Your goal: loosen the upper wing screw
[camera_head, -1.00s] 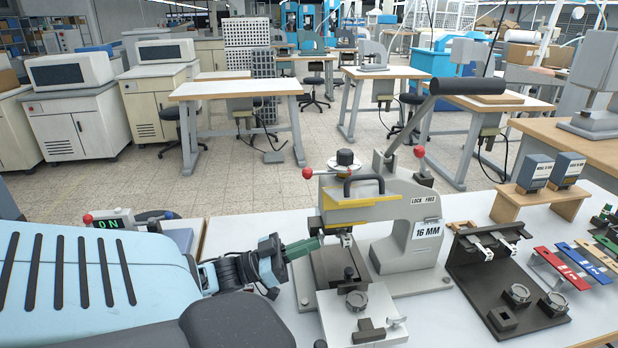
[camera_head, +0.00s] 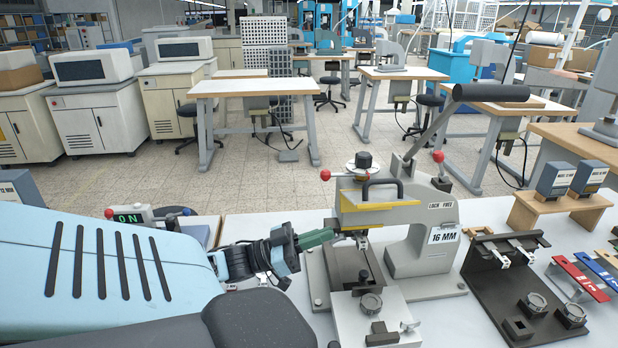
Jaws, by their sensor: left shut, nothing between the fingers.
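The grey stamping press (camera_head: 415,235) stands on the white table, with a yellow-striped head (camera_head: 378,207) and a "16 MM" card. A small metal part (camera_head: 362,243) shows under the head; I cannot make out whether it is the upper wing screw. My left gripper (camera_head: 332,235) comes in from the left with green fingers. It is shut and empty, its tips at the left lower edge of the press head. I cannot tell whether they touch it. My right gripper is not in view.
A lever with a black handle (camera_head: 490,93) rises from the press. A base plate with a round knob (camera_head: 371,302) is in front. A dark fixture (camera_head: 520,290) stands to the right, with red and blue bars (camera_head: 578,277) beyond. A box with a green "ON" display (camera_head: 130,215) is behind my left arm.

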